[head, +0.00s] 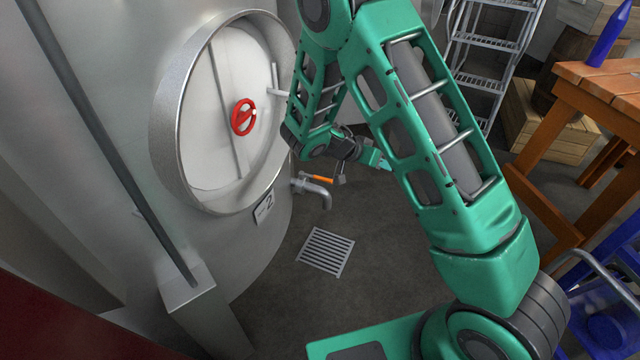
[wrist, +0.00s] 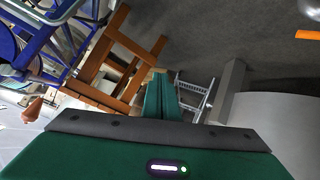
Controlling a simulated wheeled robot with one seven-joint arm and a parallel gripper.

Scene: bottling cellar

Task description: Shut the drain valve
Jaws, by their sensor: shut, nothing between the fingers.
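The drain valve (head: 312,188) is a grey metal pipe low on the tank's right side, with its spout bent down. Its orange lever (head: 318,179) lies just above the pipe and points right, roughly along it. In the wrist view the lever (wrist: 308,34) shows at the top right edge, with part of the metal pipe (wrist: 312,8) above it.
The tank (head: 225,255) has a round door with a red handwheel (head: 243,117). A floor grate (head: 326,251) lies below the spout. A wooden table (head: 600,85) with a blue bottle (head: 609,35), crates (head: 550,125) and a metal ladder (head: 490,40) stand right. The floor around the grate is clear.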

